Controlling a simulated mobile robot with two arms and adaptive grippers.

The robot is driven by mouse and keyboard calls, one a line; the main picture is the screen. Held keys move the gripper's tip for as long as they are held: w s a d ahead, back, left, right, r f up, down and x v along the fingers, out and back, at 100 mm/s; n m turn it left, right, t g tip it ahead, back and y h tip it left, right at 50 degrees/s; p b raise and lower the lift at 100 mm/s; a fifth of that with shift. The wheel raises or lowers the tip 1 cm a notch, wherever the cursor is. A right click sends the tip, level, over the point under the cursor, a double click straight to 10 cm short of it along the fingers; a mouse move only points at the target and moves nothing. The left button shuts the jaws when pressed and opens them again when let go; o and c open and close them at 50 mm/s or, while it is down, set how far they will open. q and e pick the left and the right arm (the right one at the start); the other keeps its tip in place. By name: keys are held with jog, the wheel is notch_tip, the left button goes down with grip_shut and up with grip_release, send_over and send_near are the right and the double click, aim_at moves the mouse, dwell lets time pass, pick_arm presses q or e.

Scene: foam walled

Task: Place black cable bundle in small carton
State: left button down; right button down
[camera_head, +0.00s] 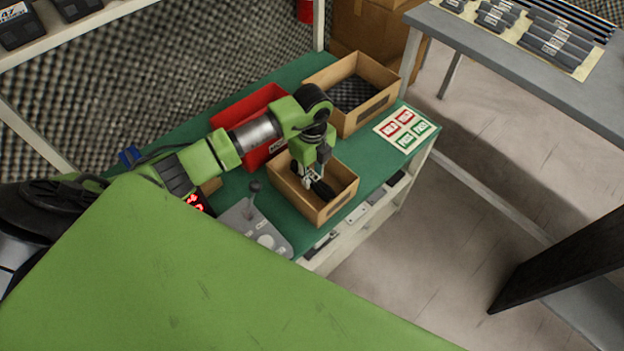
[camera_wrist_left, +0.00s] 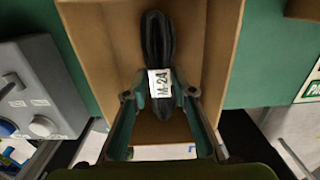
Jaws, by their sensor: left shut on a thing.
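The black cable bundle (camera_wrist_left: 158,40) has a white label reading M-24 and shows in the left wrist view, between the fingers of my left gripper (camera_wrist_left: 160,92). The gripper is shut on it. The bundle is inside the outline of the small carton (camera_wrist_left: 95,45), an open brown box; I cannot tell whether it touches the floor of the box. In the head view my left gripper (camera_head: 312,178) reaches down into the small carton (camera_head: 339,206) on the green bench, and part of the bundle (camera_head: 324,190) shows below the fingers. My right gripper is not in view.
A larger open carton (camera_head: 383,100) stands behind, and a red bin (camera_head: 226,113) is partly behind my left arm. A grey control box with a lever (camera_head: 240,229) sits left of the small carton. A card with red and green labels (camera_head: 426,128) lies right on the green bench (camera_head: 374,165).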

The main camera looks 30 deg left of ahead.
aim_at(312, 175)
pick_arm(q)
jog(key=shift+f, duration=1.35)
jog(key=shift+f, duration=0.15)
jog(key=c, duration=1.7)
grip_release()
notch_tip(312, 175, up, 12)
jog(key=shift+r, duration=0.15)
